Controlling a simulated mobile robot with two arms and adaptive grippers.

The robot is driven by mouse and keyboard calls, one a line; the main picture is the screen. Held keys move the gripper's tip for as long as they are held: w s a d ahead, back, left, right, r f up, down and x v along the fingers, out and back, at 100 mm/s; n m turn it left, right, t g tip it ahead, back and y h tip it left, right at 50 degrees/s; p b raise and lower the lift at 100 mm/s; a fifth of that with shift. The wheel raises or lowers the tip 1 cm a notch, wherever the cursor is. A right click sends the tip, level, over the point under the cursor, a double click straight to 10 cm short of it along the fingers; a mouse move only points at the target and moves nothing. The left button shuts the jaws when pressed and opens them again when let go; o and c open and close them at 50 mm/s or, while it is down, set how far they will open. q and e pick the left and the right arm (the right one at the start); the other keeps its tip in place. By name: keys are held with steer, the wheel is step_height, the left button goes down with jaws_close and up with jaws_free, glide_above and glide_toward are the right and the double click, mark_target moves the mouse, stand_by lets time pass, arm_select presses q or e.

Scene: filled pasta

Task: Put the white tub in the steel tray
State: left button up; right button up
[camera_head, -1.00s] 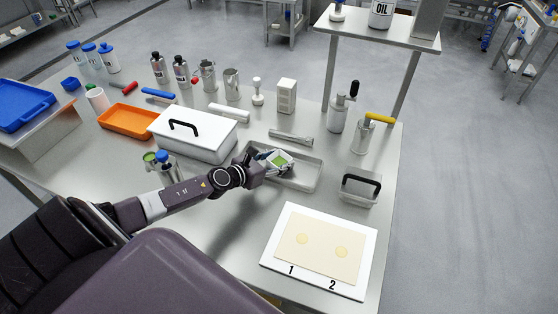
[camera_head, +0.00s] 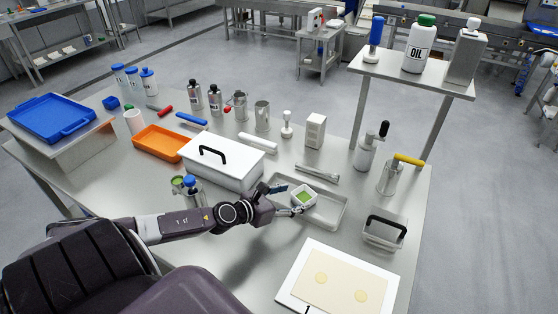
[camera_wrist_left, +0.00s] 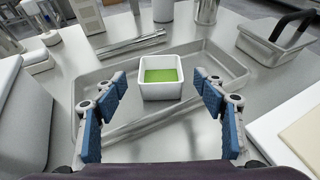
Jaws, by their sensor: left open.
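The white tub (camera_head: 304,197), a small square container with green filling, sits upright inside the steel tray (camera_head: 337,214). In the left wrist view the tub (camera_wrist_left: 161,89) rests in the tray (camera_wrist_left: 228,62), ahead of the fingers. My left gripper (camera_head: 289,200) is at the tray's left side, next to the tub. In the left wrist view the blue-padded fingers (camera_wrist_left: 160,117) are spread wide and apart from the tub, with nothing between them. My right gripper is not in view.
A white lidded box (camera_head: 222,170) stands left of the tray. A container with a black handle (camera_head: 384,233) stands to its right. A white board with a dough sheet (camera_head: 341,283) lies in front. Tongs (camera_head: 317,173) lie behind the tray.

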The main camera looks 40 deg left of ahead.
arm_select(q)
steer(key=b+v, duration=0.1)
steer(key=v, duration=0.3)
steer(key=shift+s+f, duration=0.1)
steer(key=shift+s, duration=0.25)
steer(key=shift+r+v, duration=0.2)
steer(key=shift+v, duration=0.7)
steer(key=shift+w, duration=0.1)
